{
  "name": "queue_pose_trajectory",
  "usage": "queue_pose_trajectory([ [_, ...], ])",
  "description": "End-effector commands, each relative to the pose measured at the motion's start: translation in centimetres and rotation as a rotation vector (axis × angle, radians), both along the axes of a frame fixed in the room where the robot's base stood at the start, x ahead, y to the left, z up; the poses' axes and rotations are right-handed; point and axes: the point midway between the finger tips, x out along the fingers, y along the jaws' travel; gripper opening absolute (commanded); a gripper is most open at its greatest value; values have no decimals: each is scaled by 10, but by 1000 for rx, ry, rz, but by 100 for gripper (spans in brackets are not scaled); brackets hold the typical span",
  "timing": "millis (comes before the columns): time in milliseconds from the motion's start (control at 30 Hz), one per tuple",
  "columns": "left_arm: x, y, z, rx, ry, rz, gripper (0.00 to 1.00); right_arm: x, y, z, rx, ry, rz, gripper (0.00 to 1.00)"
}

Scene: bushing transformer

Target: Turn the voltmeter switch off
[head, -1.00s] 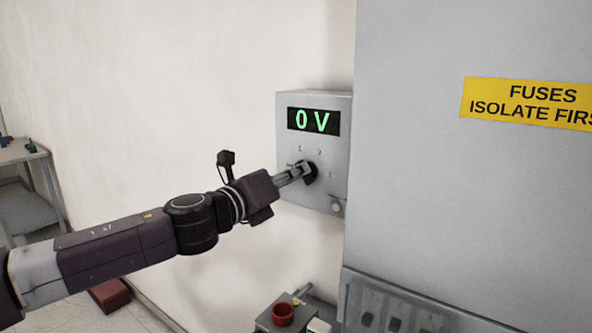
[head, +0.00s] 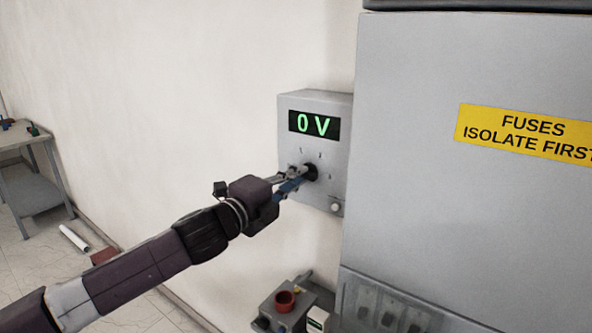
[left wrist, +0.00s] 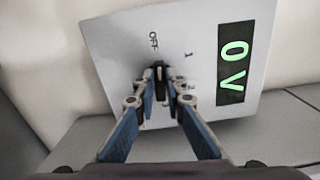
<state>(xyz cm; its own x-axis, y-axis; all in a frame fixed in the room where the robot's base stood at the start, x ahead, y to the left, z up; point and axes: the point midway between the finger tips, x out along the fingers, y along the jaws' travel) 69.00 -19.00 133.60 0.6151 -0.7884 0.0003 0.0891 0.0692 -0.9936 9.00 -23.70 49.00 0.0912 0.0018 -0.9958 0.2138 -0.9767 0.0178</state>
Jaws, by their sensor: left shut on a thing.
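The voltmeter is a grey box (head: 287,140) on the wall, with a green-on-black display (head: 314,124) that reads 0 V. Its black rotary switch (head: 311,172) is below the display. My left gripper (head: 301,176) is shut on the switch. In the left wrist view the fingers (left wrist: 161,92) sit on both sides of the black knob (left wrist: 159,72), hiding part of it. The knob's upper end lies just below the OFF mark (left wrist: 153,40); marks 1, 2 and 3 run round to its right and below. My right gripper is not in view.
A large grey cabinet (head: 430,210) with a yellow fuse sign (head: 525,132) stands close on the right. A table (head: 30,160) stands far left, with a white roll (head: 74,238) on the floor.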

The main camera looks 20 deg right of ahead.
Motion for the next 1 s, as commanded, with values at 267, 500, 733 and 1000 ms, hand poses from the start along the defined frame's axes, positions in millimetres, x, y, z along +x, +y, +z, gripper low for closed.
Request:
queue_pose_trajectory([
  [267, 0, 0, -1, -63, 84, -1, 0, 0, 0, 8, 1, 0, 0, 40],
  [500, 0, 0, -2, -79, 103, 0, 0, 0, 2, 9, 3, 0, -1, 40],
  [733, 0, 0, -2, -79, 105, 0, 0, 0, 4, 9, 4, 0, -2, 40],
  [1000, 0, 0, -2, -79, 103, 0, 28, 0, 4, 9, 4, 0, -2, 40],
])
